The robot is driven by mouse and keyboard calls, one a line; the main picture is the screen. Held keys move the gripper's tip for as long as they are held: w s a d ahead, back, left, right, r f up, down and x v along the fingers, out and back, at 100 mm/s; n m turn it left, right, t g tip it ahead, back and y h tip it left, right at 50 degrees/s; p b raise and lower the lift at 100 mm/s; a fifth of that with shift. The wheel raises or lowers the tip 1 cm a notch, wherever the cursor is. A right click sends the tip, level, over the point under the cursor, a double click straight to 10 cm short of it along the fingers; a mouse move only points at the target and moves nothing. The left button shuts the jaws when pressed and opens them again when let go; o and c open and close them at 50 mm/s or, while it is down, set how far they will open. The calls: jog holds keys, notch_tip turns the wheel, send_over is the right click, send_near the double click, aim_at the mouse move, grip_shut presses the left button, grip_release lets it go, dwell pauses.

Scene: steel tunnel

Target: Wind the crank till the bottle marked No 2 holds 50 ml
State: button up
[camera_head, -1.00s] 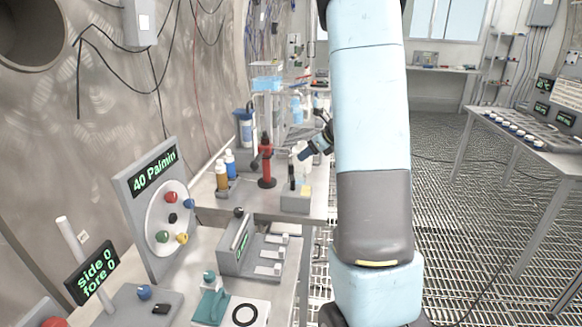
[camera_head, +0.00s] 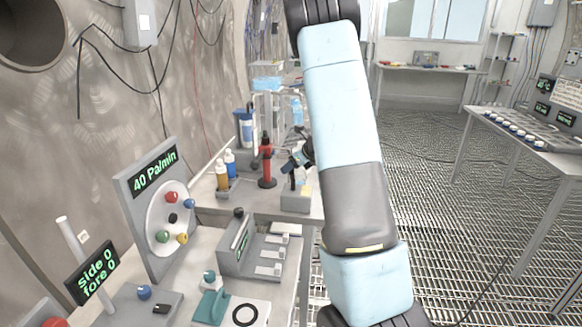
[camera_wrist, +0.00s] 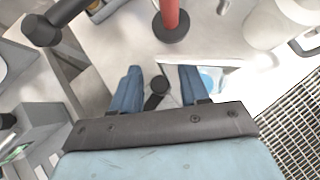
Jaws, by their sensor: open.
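My gripper (camera_wrist: 160,85) is open in the wrist view, its two blue fingers apart. A dark round knob on a short dark stem (camera_wrist: 158,88) shows between the fingers; I cannot tell whether it is the crank. Nothing is seen clamped. In the head view my gripper (camera_head: 297,160) hangs over the bench to the right of a red upright cylinder (camera_head: 265,160) on a dark round foot. That cylinder also shows ahead of the fingers in the wrist view (camera_wrist: 170,14). No bottle marked No 2 and no millilitre reading can be made out.
A grey block (camera_head: 296,202) stands below the gripper. A "40 Pa/min" dial panel (camera_head: 155,205) and a slider box (camera_head: 258,252) are nearer. The grated floor at right is open.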

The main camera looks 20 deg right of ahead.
jog(key=shift+c, duration=0.3)
grip_shut()
jog(key=shift+d+m+h, duration=0.25)
jog(key=shift+m+h, duration=0.15)
jog(key=shift+m, duration=0.2)
jog(key=shift+o, duration=0.3)
grip_release()
jog(key=shift+s, duration=0.1)
